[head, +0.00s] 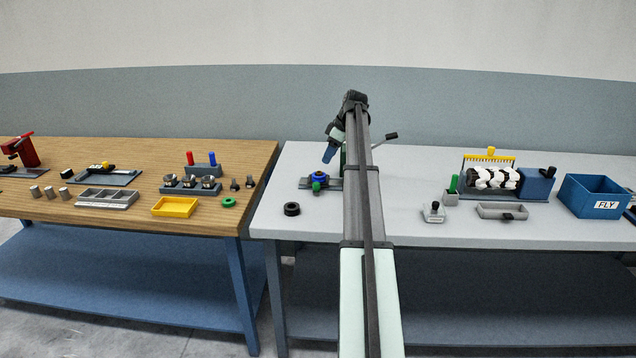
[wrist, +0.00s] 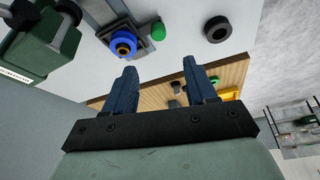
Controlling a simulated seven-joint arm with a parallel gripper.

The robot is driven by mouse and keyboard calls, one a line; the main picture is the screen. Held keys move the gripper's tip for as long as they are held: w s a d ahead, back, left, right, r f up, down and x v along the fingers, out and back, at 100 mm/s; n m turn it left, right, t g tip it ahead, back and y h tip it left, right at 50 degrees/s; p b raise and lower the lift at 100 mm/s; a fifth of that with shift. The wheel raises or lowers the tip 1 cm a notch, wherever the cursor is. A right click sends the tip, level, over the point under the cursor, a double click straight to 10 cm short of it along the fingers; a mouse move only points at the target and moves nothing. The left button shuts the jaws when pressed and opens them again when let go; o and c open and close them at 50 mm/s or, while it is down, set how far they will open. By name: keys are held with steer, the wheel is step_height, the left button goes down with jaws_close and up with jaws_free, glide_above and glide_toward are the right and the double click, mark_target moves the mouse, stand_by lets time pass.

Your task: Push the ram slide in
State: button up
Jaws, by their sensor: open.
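A grey slide (wrist: 112,36) sits beside a green press (wrist: 45,48) on the grey table. It carries a blue ring (wrist: 123,43) with an orange and dark centre, and a green knob (wrist: 158,31) is at its outer side. In the head view the blue ring (head: 319,177) and green knob (head: 316,187) show left of my arm, which hides most of the press. My gripper (wrist: 160,66) is open and empty, its two blue fingers spread. In the head view it (head: 329,154) hangs above the slide, apart from it.
A black ring (head: 292,209) lies left of the slide near the front. A dark lever (head: 385,136) sticks out right of my arm. Farther right are a grey tray (head: 490,211) and a blue FLY bin (head: 590,207). A wooden table (head: 130,212) with trays and parts stands left.

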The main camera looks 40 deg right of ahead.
mark_target(317, 183)
steer(key=x, duration=1.3)
steer(key=shift+d+f, duration=0.1)
steer(key=shift+f, duration=0.15)
steer(key=shift+c, duration=0.3)
jaws_close()
